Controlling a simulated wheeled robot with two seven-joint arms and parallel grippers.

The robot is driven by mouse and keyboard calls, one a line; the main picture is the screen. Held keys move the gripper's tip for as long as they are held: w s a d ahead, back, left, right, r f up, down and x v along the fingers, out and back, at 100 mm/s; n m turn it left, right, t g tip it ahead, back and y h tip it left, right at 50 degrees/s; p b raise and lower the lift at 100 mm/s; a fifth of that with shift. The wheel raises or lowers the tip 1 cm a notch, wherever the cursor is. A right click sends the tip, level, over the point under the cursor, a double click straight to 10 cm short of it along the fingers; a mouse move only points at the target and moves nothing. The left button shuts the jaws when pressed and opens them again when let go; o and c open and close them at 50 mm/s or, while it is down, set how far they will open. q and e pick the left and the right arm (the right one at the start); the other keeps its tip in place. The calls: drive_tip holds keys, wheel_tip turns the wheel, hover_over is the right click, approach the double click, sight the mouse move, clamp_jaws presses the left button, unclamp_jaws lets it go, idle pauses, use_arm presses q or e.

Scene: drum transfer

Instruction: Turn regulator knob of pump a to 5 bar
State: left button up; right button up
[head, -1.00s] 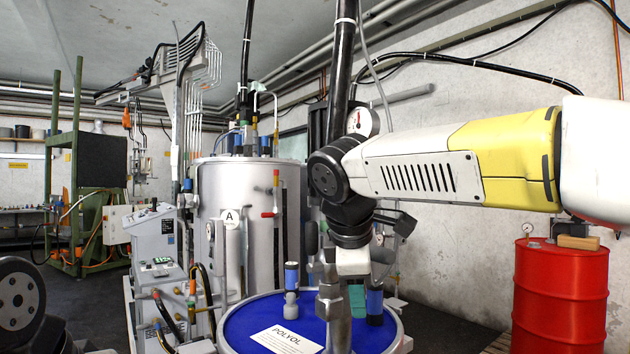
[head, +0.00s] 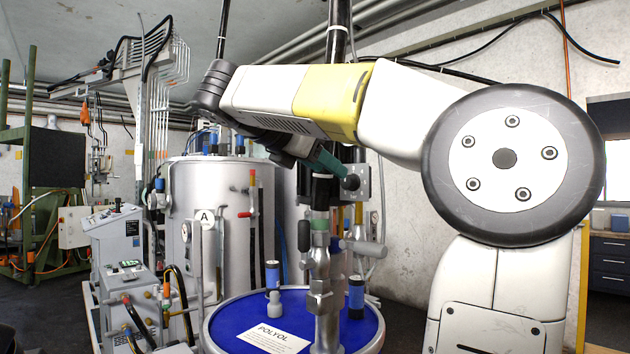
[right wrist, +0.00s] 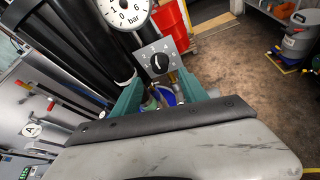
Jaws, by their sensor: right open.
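The regulator knob (head: 352,182) is a small black knob on a grey plate. The right wrist view shows this knob (right wrist: 159,63) face-on with a white dial scale around it. My right gripper (head: 328,165) has teal fingers and reaches toward the knob from the left. In the right wrist view the gripper (right wrist: 160,90) is open, with the knob just beyond its fingers; I cannot tell whether they touch. A round white pressure gauge (right wrist: 126,10) marked in bar sits above the knob, partly cut off. I cannot read its needle. My left gripper is not in view.
A blue-topped drum labelled POLYOL (head: 235,318) stands below, with upright pipes on it. A large grey tank (head: 225,190) with an "A" sign (head: 205,216) is behind. A black column (right wrist: 85,40) runs beside the knob plate. A red drum (right wrist: 171,22) stands beyond.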

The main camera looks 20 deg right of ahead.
sight(349, 182)
drive_tip(key=x, duration=0.7)
drive_tip(key=shift+f, duration=0.1)
clamp_jaws()
